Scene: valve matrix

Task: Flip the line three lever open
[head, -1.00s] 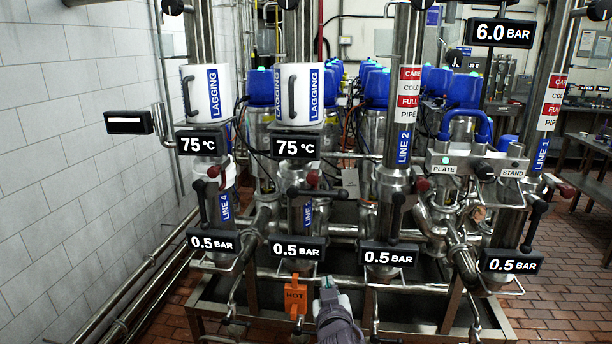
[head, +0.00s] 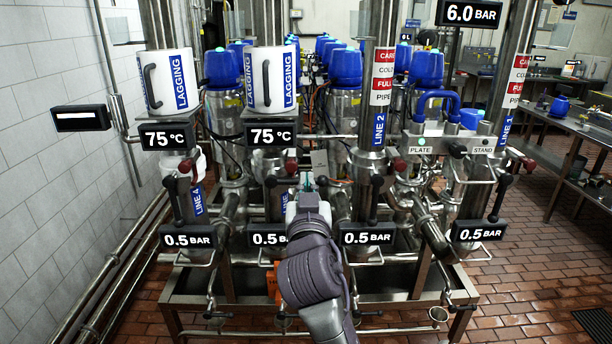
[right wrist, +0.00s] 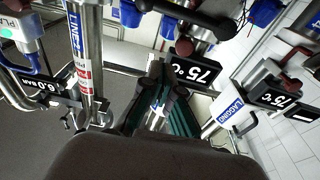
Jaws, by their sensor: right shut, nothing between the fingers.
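The line three lever (head: 322,181) is a black bar on the second valve from the left, lying roughly level across its pipe. Its dark red knob (head: 290,166) is just above. In the right wrist view the black lever (right wrist: 190,14) crosses the top, with the red knob (right wrist: 183,47) under it. My right gripper (head: 307,180) is shut and empty, in front of the lever's right part and hiding some of it. It also shows in the right wrist view (right wrist: 162,78). I cannot tell whether it touches the lever. My left gripper is out of view.
The line two lever (head: 375,196) stands upright just right. The line four valve (head: 186,178) is to the left. The 75 °C sign (head: 271,135) hangs above, and a 0.5 BAR sign (head: 266,237) below is partly covered by my arm. An orange tag (head: 270,277) hangs lower.

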